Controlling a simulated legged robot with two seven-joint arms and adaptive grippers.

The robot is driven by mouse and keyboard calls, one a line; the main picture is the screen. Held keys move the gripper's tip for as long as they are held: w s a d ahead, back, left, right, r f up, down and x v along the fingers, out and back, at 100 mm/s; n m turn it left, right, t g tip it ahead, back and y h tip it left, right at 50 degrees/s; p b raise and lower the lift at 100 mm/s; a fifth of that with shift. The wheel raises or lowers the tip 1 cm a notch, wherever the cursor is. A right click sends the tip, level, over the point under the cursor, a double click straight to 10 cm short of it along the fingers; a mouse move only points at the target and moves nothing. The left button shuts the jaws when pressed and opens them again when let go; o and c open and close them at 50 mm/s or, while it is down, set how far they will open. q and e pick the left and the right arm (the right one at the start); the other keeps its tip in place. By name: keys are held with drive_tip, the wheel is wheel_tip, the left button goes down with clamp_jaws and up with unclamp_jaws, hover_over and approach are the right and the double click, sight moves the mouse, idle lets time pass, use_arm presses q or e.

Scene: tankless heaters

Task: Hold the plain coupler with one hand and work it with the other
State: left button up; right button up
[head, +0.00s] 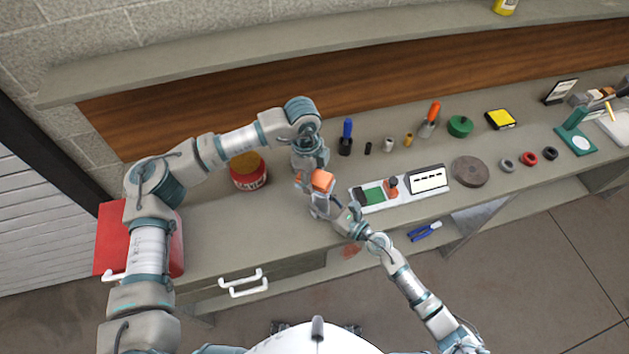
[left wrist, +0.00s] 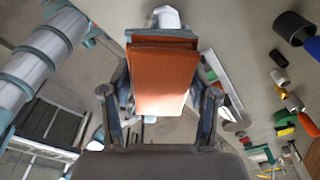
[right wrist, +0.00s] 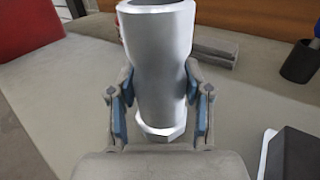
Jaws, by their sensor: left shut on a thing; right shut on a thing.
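The plain coupler (right wrist: 160,60), a smooth grey metal tube with an open top and a hex-like lower end, stands between the fingers of my right gripper (right wrist: 160,105), which is shut on it. In the head view, my right gripper (head: 330,211) is over the front part of the bench. My left gripper (head: 309,178) is just above and left of it, shut on an orange block (left wrist: 165,80). The orange block also shows in the head view (head: 322,181), close to the right gripper. Whether the block touches the coupler is hidden.
A white tray (head: 407,198) with small parts lies right of my grippers. A red can (head: 248,180) and a red box (head: 110,240) are left. A blue-handled tool (head: 346,130) and several small fittings stand behind. A grey disc (head: 469,171) lies farther right.

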use_arm(q)
drive_tip(key=shift+d+r, duration=0.1)
drive_tip(key=shift+r, duration=2.1)
use_arm(e)
drive_tip(key=shift+d, duration=0.1)
drive_tip(key=o, duration=1.4)
use_arm(q)
drive_tip(key=shift+d, duration=0.1)
use_arm(e)
drive_tip(key=v, duration=1.1)
drive_tip(key=shift+s+d+f, duration=0.15)
drive_tip(key=shift+s+d, duration=0.1)
drive_tip(key=shift+d, duration=0.1)
drive_tip(key=shift+s+d, duration=0.1)
